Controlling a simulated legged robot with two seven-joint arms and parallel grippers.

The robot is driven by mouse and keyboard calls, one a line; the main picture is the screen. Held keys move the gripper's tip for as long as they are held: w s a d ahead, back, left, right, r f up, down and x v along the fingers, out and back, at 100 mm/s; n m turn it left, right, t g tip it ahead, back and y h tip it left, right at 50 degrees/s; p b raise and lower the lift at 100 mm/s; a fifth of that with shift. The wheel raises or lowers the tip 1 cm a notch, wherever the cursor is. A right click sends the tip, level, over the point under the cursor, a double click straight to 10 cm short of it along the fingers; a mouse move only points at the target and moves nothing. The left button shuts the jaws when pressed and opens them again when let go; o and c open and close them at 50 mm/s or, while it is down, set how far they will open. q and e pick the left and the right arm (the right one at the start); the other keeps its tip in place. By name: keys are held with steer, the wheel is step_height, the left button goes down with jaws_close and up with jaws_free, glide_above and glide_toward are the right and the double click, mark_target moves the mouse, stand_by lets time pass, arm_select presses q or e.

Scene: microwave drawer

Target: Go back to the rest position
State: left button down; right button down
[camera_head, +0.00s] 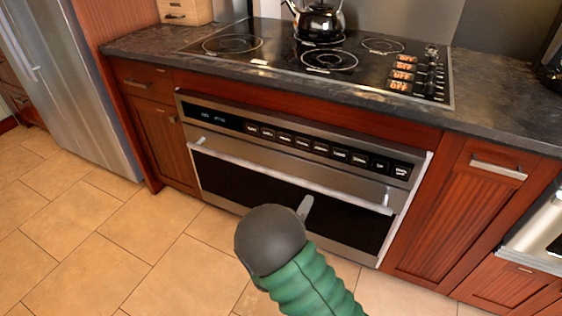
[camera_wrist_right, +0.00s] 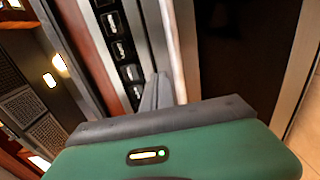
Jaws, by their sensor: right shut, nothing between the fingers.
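The microwave drawer (camera_head: 285,210) is set under the counter, with a steel front, a dark glass panel and a long bar handle (camera_head: 270,172). It looks shut. My right gripper (camera_head: 306,206) is in front of the glass, below the handle in the picture, mostly hidden behind my green and grey arm. In the right wrist view its thin grey fingers (camera_wrist_right: 156,92) are together and empty, in front of the steel front. I cannot tell whether they touch it. My left gripper is out of view.
A cooktop (camera_head: 330,60) with a black kettle (camera_head: 319,20) is on the dark counter (camera_head: 490,118). Wooden cabinets (camera_head: 465,205) flank the drawer. A steel fridge (camera_head: 75,80) stands at the left. The tiled floor (camera_head: 90,240) is clear at the left front.

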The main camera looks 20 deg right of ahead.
steer(key=s+d+f+m+g+y, duration=0.25)
steer(key=s+g, duration=0.35)
steer(key=s, duration=0.3)
steer(key=s+d+f+m+g+y, duration=0.1)
steer(key=s+f+m+g, duration=0.2)
steer(key=s+g, duration=0.45)
steer(key=s+a+f+m+t+y, duration=0.1)
steer(key=s+a+y, duration=0.2)
steer(key=a+y, duration=0.15)
steer(key=s+a+m+t+y, duration=0.1)
steer(key=s+a+y, duration=0.2)
steer(key=a, duration=0.3)
steer(key=w+a+r+t+y+p, duration=0.2)
steer(key=w+a+r+t, duration=0.1)
steer(key=a+r, duration=0.2)
step_height(320, 180, up, 29)
steer(key=p, duration=3)
steer(key=shift+d+m, duration=0.25)
steer(key=shift+m, duration=0.1)
